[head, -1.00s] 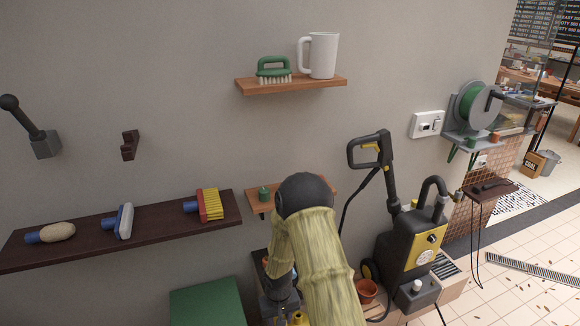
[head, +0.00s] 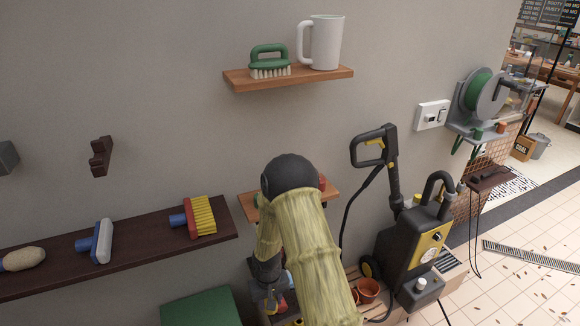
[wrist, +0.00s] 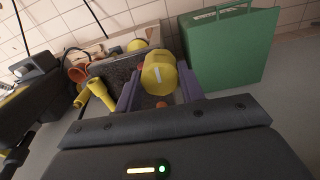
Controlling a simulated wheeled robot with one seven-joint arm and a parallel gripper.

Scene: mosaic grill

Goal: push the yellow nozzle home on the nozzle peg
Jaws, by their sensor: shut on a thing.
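In the wrist view a yellow cylinder with a pale stripe, which looks like the yellow nozzle (wrist: 158,76), sits between the two purple fingers of my gripper (wrist: 160,88). My gripper is shut on it. In the head view my own arm covers most of my gripper (head: 272,296), low beside the wall, and the nozzle cannot be made out there. I cannot pick out the nozzle peg for certain in either view, so I cannot tell whether the nozzle touches it.
The wrist view shows a green box (wrist: 230,48) at right and other yellow pieces (wrist: 98,90) at left. The black and yellow pressure washer (head: 408,250) stands right of my arm. A small wooden shelf (head: 246,207) is partly behind my arm. A dark shelf (head: 130,248) holds brushes.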

